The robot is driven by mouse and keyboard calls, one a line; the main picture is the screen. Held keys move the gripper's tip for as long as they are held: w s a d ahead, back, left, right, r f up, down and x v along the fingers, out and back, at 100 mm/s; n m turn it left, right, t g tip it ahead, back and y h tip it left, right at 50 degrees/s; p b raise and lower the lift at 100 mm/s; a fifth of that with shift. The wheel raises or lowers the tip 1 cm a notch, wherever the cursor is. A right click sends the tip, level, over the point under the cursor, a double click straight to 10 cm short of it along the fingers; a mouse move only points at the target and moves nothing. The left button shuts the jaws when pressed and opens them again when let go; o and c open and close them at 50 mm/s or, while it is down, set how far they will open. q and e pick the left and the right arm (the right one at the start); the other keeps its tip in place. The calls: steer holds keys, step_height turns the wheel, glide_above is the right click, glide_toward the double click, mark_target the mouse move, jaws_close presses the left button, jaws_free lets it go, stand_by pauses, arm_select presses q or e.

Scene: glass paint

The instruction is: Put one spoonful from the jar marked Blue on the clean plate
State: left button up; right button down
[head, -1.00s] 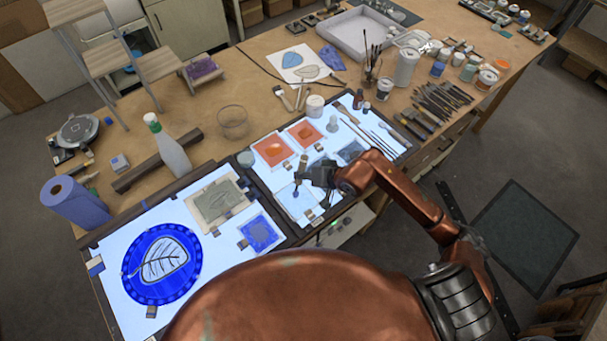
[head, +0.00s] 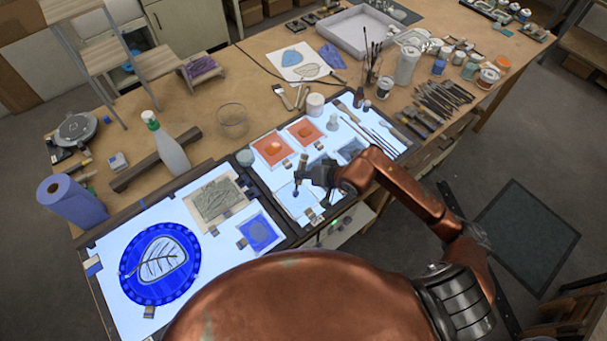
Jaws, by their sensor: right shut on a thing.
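My right gripper (head: 312,174) is shut on a slim tool with a pale handle (head: 303,160), which looks like the spoon, held nearly upright. Its lower end is over a pale, mostly bare plate (head: 303,207) on the right light panel. A small dark blue blob (head: 296,194) shows at that end; I cannot tell whether it is on the spoon or touching the plate. No jar label is readable, so I cannot tell which jar is marked Blue. My left gripper is not in view.
Two orange plates (head: 268,154) and a white jar (head: 315,104) are behind the gripper. A small blue plate (head: 259,236) and a grey plate (head: 214,200) lie to the left, near a large blue leaf disc (head: 184,276). Brushes (head: 379,143) lie to the right.

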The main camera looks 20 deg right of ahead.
steer(key=shift+s+f+b, duration=0.1)
steer(key=shift+f+b, duration=0.3)
steer(key=shift+b, duration=0.55)
stand_by(1.6)
steer(key=shift+r, duration=0.1)
step_height(320, 180, up, 2)
steer(key=shift+r+p, duration=0.1)
steer(key=shift+p, duration=0.2)
steer(key=shift+r, duration=0.1)
stand_by(0.4)
steer(key=shift+r+p, duration=0.35)
steer(key=shift+r, duration=1.55)
steer(key=shift+r, duration=0.1)
